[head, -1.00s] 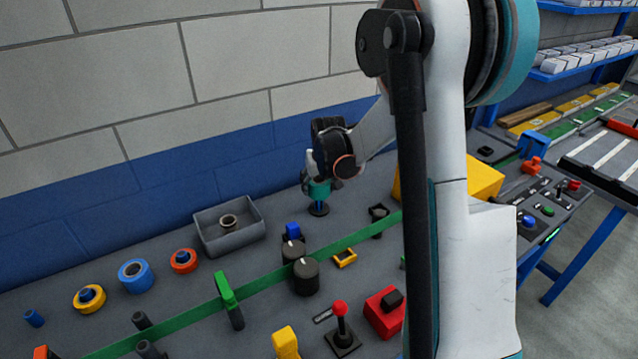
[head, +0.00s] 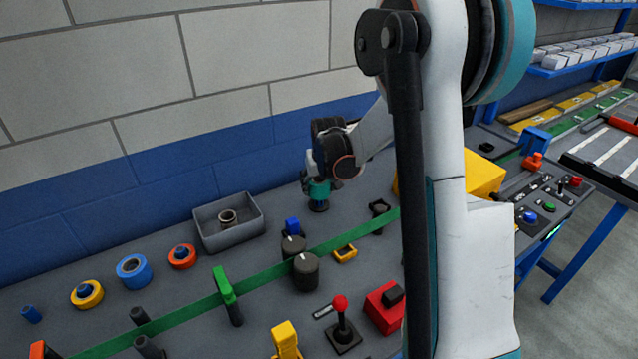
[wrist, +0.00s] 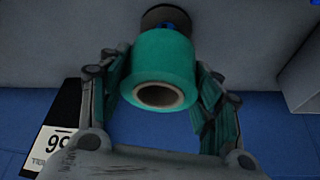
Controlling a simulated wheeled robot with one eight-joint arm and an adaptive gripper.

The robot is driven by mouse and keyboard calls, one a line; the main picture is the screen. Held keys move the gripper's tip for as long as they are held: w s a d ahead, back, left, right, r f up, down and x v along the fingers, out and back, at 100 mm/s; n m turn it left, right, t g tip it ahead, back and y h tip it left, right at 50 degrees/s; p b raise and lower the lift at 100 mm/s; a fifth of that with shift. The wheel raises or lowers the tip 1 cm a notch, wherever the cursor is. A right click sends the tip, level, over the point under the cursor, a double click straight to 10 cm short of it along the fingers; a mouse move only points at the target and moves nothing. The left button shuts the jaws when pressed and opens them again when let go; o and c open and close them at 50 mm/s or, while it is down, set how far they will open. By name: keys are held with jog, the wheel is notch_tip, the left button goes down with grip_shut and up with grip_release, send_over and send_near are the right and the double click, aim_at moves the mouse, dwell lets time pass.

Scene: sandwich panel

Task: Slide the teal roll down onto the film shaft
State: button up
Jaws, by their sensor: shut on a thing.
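The teal roll (wrist: 163,68) is held between the two fingers of my gripper (wrist: 166,85) in the wrist view. Its open end with a pale core faces the camera, and the bore is dark inside. The film shaft (wrist: 160,28) shows as a bit of blue between the roll's far end and a dark round base. In the head view the roll (head: 319,189) is upright directly above the base (head: 319,207), with little gap between them. My gripper (head: 322,178) is around the roll. Most of the shaft is hidden, and I cannot see how far it reaches inside the roll.
A grey bin (head: 230,232) with a small ring inside stands to the left. Yellow, blue and orange rolls (head: 133,270) are farther left. A green film strip (head: 190,318), dark knobs (head: 305,270) and a red-topped lever (head: 341,305) are in front. The wall is behind.

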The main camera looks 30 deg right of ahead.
jog(key=shift+f+b, duration=1.4)
jog(key=shift+f, duration=0.65)
jog(key=o, duration=1.2)
jog(key=shift+r, duration=0.15)
jog(key=shift+r+p, duration=3.15)
jog(key=shift+r, duration=1.55)
